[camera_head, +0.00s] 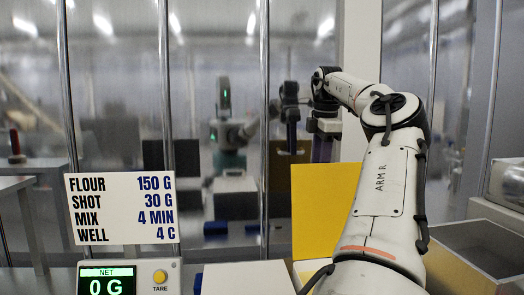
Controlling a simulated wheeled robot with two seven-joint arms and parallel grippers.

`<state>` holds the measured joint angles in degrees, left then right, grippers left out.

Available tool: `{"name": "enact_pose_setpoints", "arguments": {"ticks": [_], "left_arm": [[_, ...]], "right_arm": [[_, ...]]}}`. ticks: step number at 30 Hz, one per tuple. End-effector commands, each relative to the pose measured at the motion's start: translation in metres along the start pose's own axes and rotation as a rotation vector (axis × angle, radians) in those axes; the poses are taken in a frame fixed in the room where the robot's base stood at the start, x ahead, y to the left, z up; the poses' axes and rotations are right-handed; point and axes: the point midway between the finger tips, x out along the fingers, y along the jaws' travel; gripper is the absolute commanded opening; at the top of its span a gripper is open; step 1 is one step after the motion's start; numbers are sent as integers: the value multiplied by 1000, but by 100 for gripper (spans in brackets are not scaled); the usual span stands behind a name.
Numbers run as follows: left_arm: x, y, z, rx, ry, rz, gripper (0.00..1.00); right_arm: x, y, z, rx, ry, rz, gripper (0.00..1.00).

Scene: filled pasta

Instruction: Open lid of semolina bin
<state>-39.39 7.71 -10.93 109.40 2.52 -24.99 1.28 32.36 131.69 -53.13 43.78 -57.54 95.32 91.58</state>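No bin labelled semolina and no lid that I can identify shows in this view. My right arm, marked ARM R, rises from the bottom right and bends left at the top. My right gripper (323,128) hangs at its end, dark and small, in front of the glass. Its fingers are not clear enough to tell open from shut, and I see nothing held in it. My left gripper is not in view.
A recipe sign (121,208) stands at left above a scale display (107,283) reading 0 G. A white box (247,279) is at bottom centre, a yellow panel (312,207) beside my arm. A grey open-topped container (450,275) is at right. Glass with metal posts (264,60) stands behind.

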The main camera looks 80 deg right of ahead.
Motion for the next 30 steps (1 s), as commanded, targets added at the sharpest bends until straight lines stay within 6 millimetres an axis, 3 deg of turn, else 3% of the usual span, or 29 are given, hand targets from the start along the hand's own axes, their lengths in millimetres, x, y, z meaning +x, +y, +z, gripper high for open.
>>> {"name": "enact_pose_setpoints", "arguments": {"ticks": [1,8,17,30], "left_arm": [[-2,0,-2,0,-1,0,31],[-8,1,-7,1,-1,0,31],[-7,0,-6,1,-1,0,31],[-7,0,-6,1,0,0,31]], "right_arm": [[-17,3,2,5,-2,17,31],[-66,2,1,5,-4,14,31],[-83,0,1,2,-2,7,31],[-84,0,1,1,-1,5,31]]}}
